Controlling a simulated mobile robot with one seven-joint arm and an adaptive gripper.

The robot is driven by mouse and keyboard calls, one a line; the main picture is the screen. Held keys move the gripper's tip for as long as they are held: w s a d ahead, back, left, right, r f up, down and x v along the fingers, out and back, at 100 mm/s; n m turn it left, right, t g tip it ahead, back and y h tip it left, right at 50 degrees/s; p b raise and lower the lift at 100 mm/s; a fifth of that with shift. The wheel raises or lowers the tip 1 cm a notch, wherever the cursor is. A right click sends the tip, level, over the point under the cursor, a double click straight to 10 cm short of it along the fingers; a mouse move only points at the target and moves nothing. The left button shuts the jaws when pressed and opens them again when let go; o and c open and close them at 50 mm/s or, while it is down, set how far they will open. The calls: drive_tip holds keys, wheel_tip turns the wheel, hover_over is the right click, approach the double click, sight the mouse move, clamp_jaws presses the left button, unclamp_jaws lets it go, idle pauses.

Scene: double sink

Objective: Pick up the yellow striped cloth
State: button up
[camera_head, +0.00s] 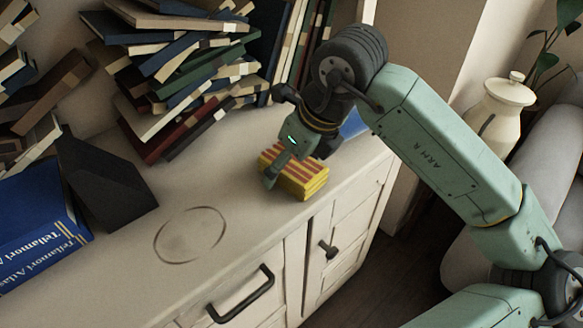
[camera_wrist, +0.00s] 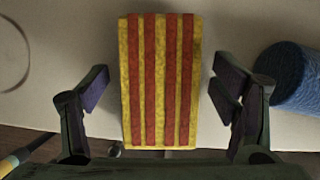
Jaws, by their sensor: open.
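The yellow striped cloth (camera_head: 308,184) is a folded yellow block with red stripes on top. It lies on the cabinet top near its front edge. In the wrist view the cloth (camera_wrist: 160,80) is upright in the picture's middle, stripes running up and down. My gripper (camera_head: 285,172) is over the cloth in the head view and hides part of it. In the wrist view my gripper (camera_wrist: 160,88) is open, with one finger on each side of the cloth. Gaps show between the cloth and both fingers. I cannot tell the exact height of the fingertips.
A blue cylinder (camera_wrist: 290,77) lies close to the right finger. A dark angular block (camera_head: 103,183), a blue book (camera_head: 42,232) and a leaning book pile (camera_head: 185,75) stand to the left and behind. The cabinet top (camera_head: 150,270) is bare around a drawn ring.

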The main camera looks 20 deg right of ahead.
sight(291, 161)
drive_tip(key=shift+f, duration=0.15)
drive_tip(key=shift+c, duration=0.2)
idle(0.3)
drive_tip(key=shift+s, duration=0.1)
drive_tip(key=c, duration=1)
drive_tip(key=shift+f, duration=0.1)
drive_tip(key=shift+c, duration=0.2)
drive_tip(key=shift+a, duration=0.1)
drive_tip(key=shift+r+p, duration=0.45)
drive_tip(key=shift+p, duration=0.15)
drive_tip(key=shift+r+b, duration=0.25)
drive_tip(key=shift+b, duration=0.15)
wheel_tip(291, 161, up, 3)
drive_tip(key=shift+f, duration=0.1)
drive_tip(key=s+a+b, duration=0.1)
drive_tip(key=s+a, duration=0.2)
drive_tip(key=s, duration=0.4)
drive_tip(key=s+a+r+b, duration=0.1)
drive_tip(key=s+a+b, duration=0.1)
drive_tip(key=s, duration=0.5)
drive_tip(key=shift+s+a+r, duration=0.2)
drive_tip(key=shift+a+r, duration=0.05)
drive_tip(key=shift+a, duration=0.5)
